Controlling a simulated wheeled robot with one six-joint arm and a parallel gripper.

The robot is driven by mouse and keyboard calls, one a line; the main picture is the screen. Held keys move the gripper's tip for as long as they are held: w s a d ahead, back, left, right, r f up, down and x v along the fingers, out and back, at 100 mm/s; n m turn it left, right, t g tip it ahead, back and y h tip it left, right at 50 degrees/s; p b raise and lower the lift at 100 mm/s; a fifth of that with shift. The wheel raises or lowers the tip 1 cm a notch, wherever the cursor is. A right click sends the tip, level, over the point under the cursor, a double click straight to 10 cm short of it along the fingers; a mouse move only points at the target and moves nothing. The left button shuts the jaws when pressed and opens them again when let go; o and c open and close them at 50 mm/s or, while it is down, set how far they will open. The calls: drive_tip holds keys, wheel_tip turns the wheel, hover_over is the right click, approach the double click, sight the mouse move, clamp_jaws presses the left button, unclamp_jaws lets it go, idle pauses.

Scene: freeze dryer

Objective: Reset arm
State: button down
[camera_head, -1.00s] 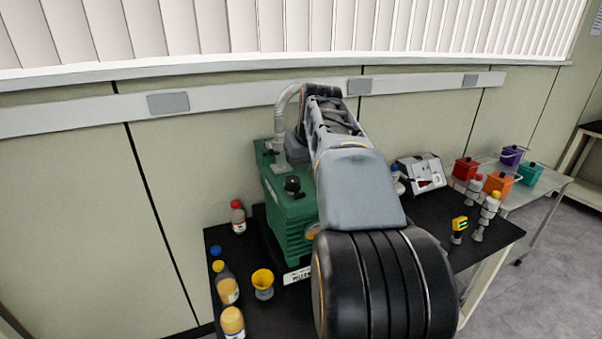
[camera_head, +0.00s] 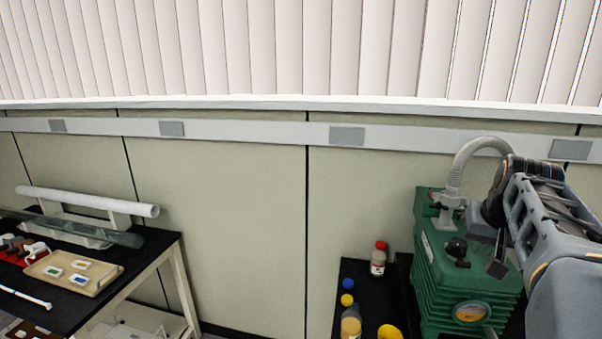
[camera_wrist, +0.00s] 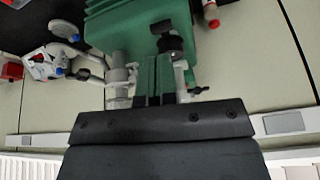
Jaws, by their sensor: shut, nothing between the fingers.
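My arm (camera_head: 550,225) is at the right edge of the head view, bent over the green vacuum pump (camera_head: 442,265) on the black table. In the wrist view, which is upside down, my gripper (camera_wrist: 160,88) is shut and empty. Its fingers are in front of the green pump (camera_wrist: 120,30) and its metal hose fittings (camera_wrist: 120,80). I cannot tell whether the fingers touch the pump.
A grey hose (camera_head: 470,155) rises from the pump. A red-capped bottle (camera_head: 378,260) and a yellow funnel (camera_head: 389,332) stand left of it. Another table (camera_head: 150,255) at left holds a white tube (camera_head: 90,200) and a tan tray (camera_head: 75,272). Bare wall lies between the tables.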

drive_tip(key=s+a+f+n, duration=0.1)
drive_tip(key=s+a+f, duration=0.2)
drive_tip(key=a+f, duration=0.2)
drive_tip(key=s+a+f+n+y, duration=0.1)
drive_tip(key=s+a+f+n, duration=0.1)
drive_tip(key=s+a+f, duration=0.2)
drive_tip(key=s+a+f+n, duration=0.1)
drive_tip(key=s+a+f, duration=0.2)
drive_tip(key=a+f, duration=0.4)
drive_tip(key=a, duration=0.4)
drive_tip(key=shift+s+a+f+n+g+y, duration=0.25)
drive_tip(key=shift+f+n+g+y, duration=0.05)
drive_tip(key=shift+n, duration=0.1)
drive_tip(key=c, duration=1.8)
unclamp_jaws()
drive_tip(key=shift+c, duration=0.2)
